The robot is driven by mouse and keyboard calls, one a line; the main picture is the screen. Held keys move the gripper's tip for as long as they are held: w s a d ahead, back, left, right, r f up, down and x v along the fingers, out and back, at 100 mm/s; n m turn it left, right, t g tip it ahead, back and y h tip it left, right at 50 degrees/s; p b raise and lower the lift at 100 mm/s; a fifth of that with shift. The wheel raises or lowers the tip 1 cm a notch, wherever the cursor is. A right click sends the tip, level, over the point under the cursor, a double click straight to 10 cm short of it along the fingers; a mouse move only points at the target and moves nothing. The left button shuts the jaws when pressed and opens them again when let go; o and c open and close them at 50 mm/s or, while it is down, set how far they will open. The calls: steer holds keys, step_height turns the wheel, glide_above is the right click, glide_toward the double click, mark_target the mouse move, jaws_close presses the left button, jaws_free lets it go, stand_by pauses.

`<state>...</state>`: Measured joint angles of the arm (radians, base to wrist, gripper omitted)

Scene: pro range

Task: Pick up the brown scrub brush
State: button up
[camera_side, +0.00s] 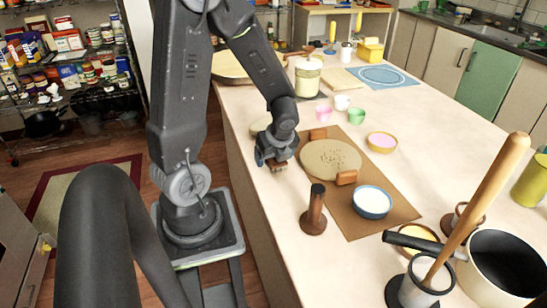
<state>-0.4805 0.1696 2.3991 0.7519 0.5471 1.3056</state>
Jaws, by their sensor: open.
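My gripper (274,158) is open, low over the near-left edge of the counter, left of the brown mat. A small brown thing (279,168) shows at its fingertips; it may be the brown scrub brush, but the gripper hides most of it. I cannot tell whether the fingers touch it. Two small brown blocks lie by the round tan board: one (318,134) behind it, one (346,178) at its front right.
The brown mat (385,222) bears the round tan board (330,157) and a blue bowl (372,202). A yellow-rimmed pink bowl (382,142) and small cups (342,102) stand behind.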

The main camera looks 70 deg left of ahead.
steer(key=shift+c, duration=0.4)
steer(key=c, duration=0.9)
steer(key=shift+r, duration=0.15)
steer(key=shift+c, duration=0.2)
steer(key=shift+r, duration=0.55)
step_height(320, 180, up, 3)
steer(key=shift+f, duration=0.1)
steer(key=s+a+r, duration=0.5)
steer(key=s+r, duration=0.1)
steer(key=s, duration=0.4)
steer(key=shift+s+r, duration=0.25)
steer(key=shift+r, duration=0.15)
